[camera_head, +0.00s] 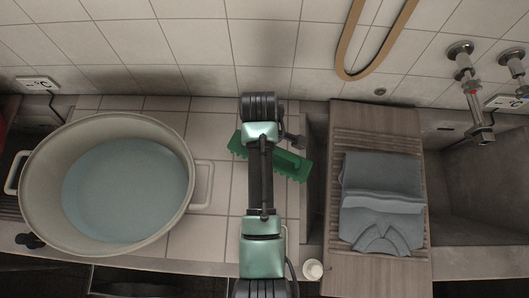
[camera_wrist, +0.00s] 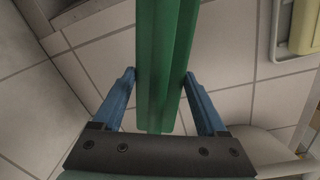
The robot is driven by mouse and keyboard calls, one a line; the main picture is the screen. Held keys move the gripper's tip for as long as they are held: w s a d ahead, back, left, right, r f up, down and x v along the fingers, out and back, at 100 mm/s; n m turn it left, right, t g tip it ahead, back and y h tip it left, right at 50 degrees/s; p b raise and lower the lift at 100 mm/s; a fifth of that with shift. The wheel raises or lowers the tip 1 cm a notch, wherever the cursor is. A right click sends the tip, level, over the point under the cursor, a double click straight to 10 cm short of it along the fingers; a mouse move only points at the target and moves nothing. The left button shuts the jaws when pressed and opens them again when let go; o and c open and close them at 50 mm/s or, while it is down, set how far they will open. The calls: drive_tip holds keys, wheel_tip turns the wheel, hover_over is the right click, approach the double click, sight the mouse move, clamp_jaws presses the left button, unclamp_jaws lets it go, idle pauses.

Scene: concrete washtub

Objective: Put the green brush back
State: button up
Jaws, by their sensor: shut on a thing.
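The green brush (camera_head: 294,166) lies slantwise across my arm in the head view, over the tiled counter between the round tub and the wooden board. Toothed edges show on both sides of my arm, and its middle is hidden under the arm. In the wrist view the brush (camera_wrist: 165,45) runs from the top edge down between the two blue fingers. My gripper (camera_wrist: 159,76) is shut on it there. In the head view the fingers are hidden by my arm. The height of the brush above the tiles is hard to tell.
A large pale tub (camera_head: 184,232) with water stands at left. At right, a ribbed wooden board (camera_head: 345,270) bears folded grey cloths (camera_head: 382,190), beside a concrete basin (camera_head: 480,200) with taps (camera_head: 462,62). A small white round thing (camera_head: 313,269) sits near the front edge. Tiles (camera_head: 205,235) beside my arm are bare.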

drive_tip(key=shift+f, duration=1.7)
drive_tip(key=shift+f, duration=0.1)
drive_tip(key=o, duration=1.5)
